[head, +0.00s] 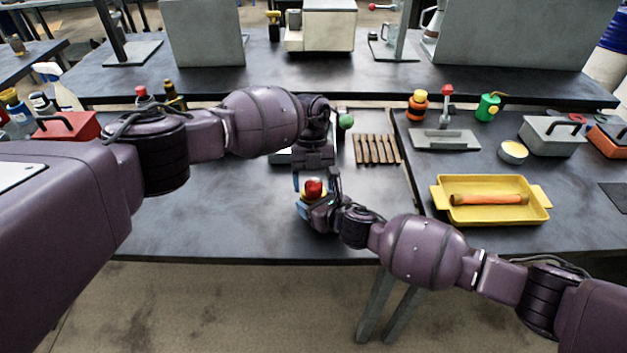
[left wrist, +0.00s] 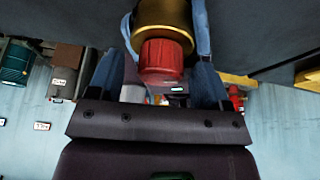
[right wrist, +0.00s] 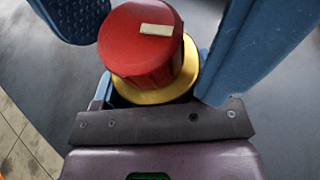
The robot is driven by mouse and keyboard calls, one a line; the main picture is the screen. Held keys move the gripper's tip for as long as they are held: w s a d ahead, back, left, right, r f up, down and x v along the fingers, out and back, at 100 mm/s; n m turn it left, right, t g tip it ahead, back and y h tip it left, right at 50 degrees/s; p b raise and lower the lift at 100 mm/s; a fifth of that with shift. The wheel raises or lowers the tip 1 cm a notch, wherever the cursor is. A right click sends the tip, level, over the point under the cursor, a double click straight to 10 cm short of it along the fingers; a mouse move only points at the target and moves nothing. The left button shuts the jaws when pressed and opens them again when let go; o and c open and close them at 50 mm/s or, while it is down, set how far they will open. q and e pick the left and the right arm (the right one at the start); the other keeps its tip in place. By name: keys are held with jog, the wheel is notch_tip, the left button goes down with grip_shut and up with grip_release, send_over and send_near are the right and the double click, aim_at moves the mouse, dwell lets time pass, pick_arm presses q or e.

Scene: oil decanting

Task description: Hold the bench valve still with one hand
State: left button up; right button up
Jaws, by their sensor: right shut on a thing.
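The bench valve, with a red knob and a yellow collar (head: 313,188), stands near the bench's front edge between my two grippers. My left gripper (head: 312,186) points down at it from behind. In the left wrist view its blue fingers flank the valve's brass-coloured part (left wrist: 165,22); whether they press on it is unclear. My right gripper (head: 322,210) reaches in from the right, low on the valve, and is shut on it. In the right wrist view the red knob (right wrist: 142,45) sits between the blue fingers; the gripped part is hidden below it.
A yellow tray (head: 490,218) with an orange roll lies to the right. A grey plate with a red-topped lever (head: 445,138) stands farther back. The bench front (head: 210,225) left of the valve is clear.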

pick_arm(q)
jog(key=v, duration=1.2)
dwell(0.3)
